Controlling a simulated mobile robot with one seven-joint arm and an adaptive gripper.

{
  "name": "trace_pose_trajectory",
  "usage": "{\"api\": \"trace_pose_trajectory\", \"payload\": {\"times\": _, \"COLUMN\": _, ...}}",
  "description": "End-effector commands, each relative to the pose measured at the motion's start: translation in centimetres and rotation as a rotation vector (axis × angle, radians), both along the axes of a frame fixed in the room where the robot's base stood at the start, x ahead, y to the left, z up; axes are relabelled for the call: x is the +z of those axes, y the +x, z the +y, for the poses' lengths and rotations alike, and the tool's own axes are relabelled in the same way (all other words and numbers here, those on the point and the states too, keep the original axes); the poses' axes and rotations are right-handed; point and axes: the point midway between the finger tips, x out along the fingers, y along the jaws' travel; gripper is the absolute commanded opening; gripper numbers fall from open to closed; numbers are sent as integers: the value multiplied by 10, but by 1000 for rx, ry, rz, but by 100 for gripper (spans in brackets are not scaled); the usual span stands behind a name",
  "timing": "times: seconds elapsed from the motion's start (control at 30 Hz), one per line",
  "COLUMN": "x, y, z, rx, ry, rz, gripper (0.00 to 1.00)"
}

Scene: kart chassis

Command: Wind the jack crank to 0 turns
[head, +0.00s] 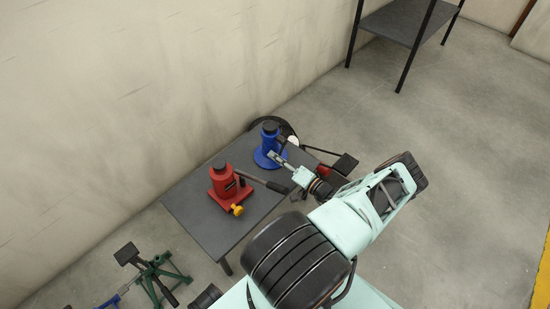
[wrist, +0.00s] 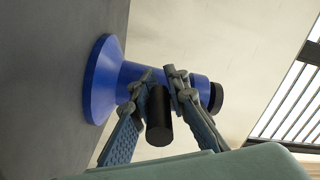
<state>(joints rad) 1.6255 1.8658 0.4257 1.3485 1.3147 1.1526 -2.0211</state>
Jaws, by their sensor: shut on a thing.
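The blue jack (head: 267,151) stands upright on the dark grey table near its far corner. In the wrist view the jack (wrist: 104,80) appears sideways, with its round base flange at left and a black cap (wrist: 216,97) at right. Its black crank grip (wrist: 159,115) points toward the wrist camera. My gripper (head: 282,158) is at the jack's right side. In the wrist view my gripper (wrist: 160,82) has one finger on each side of the black grip, shut on it. The inner end of the crank is hidden by the fingers, and its turn count cannot be read.
A red jack (head: 223,183) with a yellow knob (head: 237,209) and a long dark handle (head: 262,183) stands on the table (head: 195,215), left of my gripper. The wall is close behind. Green stands (head: 155,278) are at lower left. Floor at right is clear.

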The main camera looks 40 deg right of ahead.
Motion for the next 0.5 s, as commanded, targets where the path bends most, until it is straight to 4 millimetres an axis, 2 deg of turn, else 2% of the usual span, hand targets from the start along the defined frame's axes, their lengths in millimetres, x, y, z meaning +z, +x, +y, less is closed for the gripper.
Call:
{"api": "trace_pose_trajectory", "payload": {"times": 0.03, "x": -3, "y": -3, "z": -5, "rx": -10, "ry": -2, "rz": 9, "gripper": 0}}
{"api": "trace_pose_trajectory", "payload": {"times": 0.27, "x": -2, "y": -4, "z": -6, "rx": -12, "ry": -1, "rz": 8, "gripper": 0}}
{"api": "trace_pose_trajectory", "payload": {"times": 0.3, "x": -2, "y": -4, "z": -6, "rx": -12, "ry": -1, "rz": 8, "gripper": 14}}
{"api": "trace_pose_trajectory", "payload": {"times": 0.47, "x": -1, "y": -3, "z": -5, "rx": -9, "ry": 0, "rz": 5, "gripper": 32}}
{"api": "trace_pose_trajectory", "payload": {"times": 0.5, "x": -1, "y": -2, "z": -4, "rx": -8, "ry": 0, "rz": 4, "gripper": 32}}
